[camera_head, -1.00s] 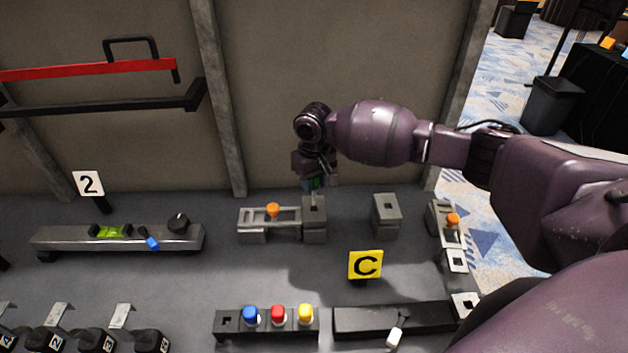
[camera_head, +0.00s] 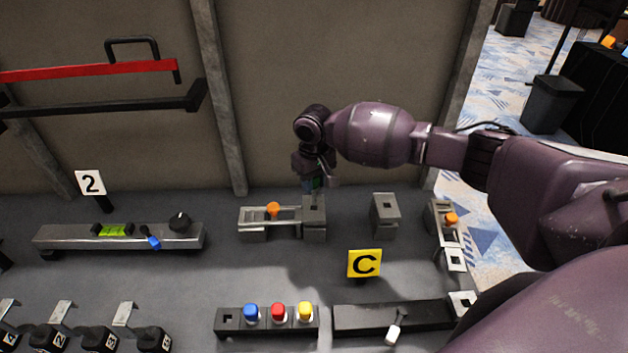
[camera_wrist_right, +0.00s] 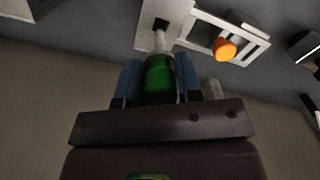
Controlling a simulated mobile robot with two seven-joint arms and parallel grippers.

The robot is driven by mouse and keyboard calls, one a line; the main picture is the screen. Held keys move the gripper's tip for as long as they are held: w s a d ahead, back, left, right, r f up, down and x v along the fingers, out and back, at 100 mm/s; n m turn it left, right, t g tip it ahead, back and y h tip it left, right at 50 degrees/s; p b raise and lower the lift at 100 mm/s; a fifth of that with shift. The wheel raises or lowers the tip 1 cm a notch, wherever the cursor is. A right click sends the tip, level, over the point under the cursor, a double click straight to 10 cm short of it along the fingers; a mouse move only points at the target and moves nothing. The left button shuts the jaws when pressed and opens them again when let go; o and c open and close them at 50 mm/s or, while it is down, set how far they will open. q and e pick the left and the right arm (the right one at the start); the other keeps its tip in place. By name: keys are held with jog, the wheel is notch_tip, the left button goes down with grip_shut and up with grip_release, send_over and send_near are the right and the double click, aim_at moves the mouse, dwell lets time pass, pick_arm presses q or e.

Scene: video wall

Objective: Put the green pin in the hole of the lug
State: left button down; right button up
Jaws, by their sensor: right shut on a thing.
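The green pin (camera_wrist_right: 159,80) is between the blue fingers of my right gripper (camera_wrist_right: 160,82), which is shut on it. Its pale shank points away from the gripper toward the square hole in the grey lug (camera_wrist_right: 146,32). In the wrist view the shank's end overlaps the hole's edge; I cannot tell whether it is inside. In the head view my right gripper (camera_head: 314,184) is just above and behind the lug (camera_head: 315,220), and only a little green shows. My left gripper is not in view.
A slide with an orange knob (camera_head: 273,209) adjoins the lug on the left. A similar grey block (camera_head: 385,215) stands to its right. A yellow C sign (camera_head: 365,264) and a row of coloured buttons (camera_head: 278,313) are nearer. The wall (camera_head: 270,90) rises close behind.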

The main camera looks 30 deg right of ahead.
aim_at(314, 205)
jog(key=shift+f, duration=0.15)
jog(key=shift+f+p, duration=0.15)
jog(key=shift+p, duration=0.2)
jog(key=shift+f, duration=0.6)
dwell(0.4)
jog(key=shift+f, duration=0.2)
dwell(0.6)
jog(key=shift+f, duration=0.95)
jog(key=shift+f, duration=0.6)
jog(key=shift+f+b, duration=0.3)
jog(key=shift+f, duration=0.55)
